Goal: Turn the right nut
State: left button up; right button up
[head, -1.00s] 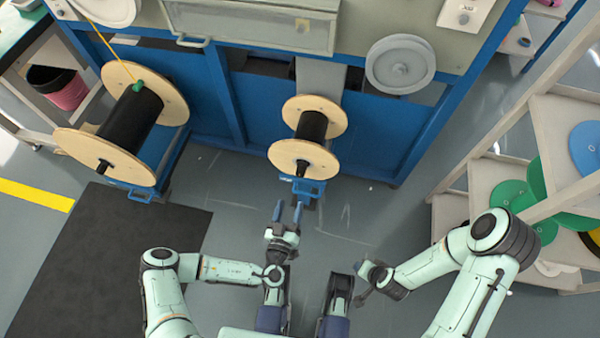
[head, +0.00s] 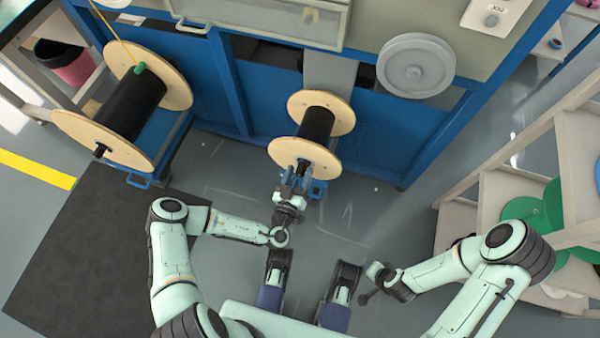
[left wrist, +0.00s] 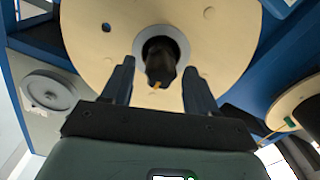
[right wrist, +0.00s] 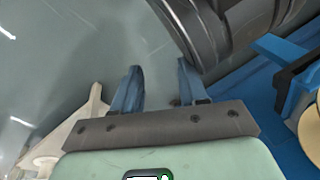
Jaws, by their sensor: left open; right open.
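The right spool (head: 317,122) has pale wooden flanges and a black core, and stands before the blue machine. Its dark nut (left wrist: 160,60) sits at the centre of the near flange in the left wrist view. My left gripper (head: 296,173) is at that flange in the head view, partly covering the nut (head: 302,164). Its open fingers (left wrist: 158,69) stand on either side of the nut, with gaps visible. My right gripper (head: 371,283) is open and empty over the floor, away from the spool; its fingers also show in the right wrist view (right wrist: 159,66).
A larger left spool (head: 133,104) with a yellow cable stands to the left. The blue machine (head: 240,90) with a grey wheel (head: 415,65) is behind. A pale shelf (head: 485,215) with green reels is at the right. A dark mat (head: 80,250) lies at left.

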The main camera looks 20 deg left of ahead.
pick_arm(q)
jog(key=c, duration=1)
jog(key=shift+c, duration=0.2)
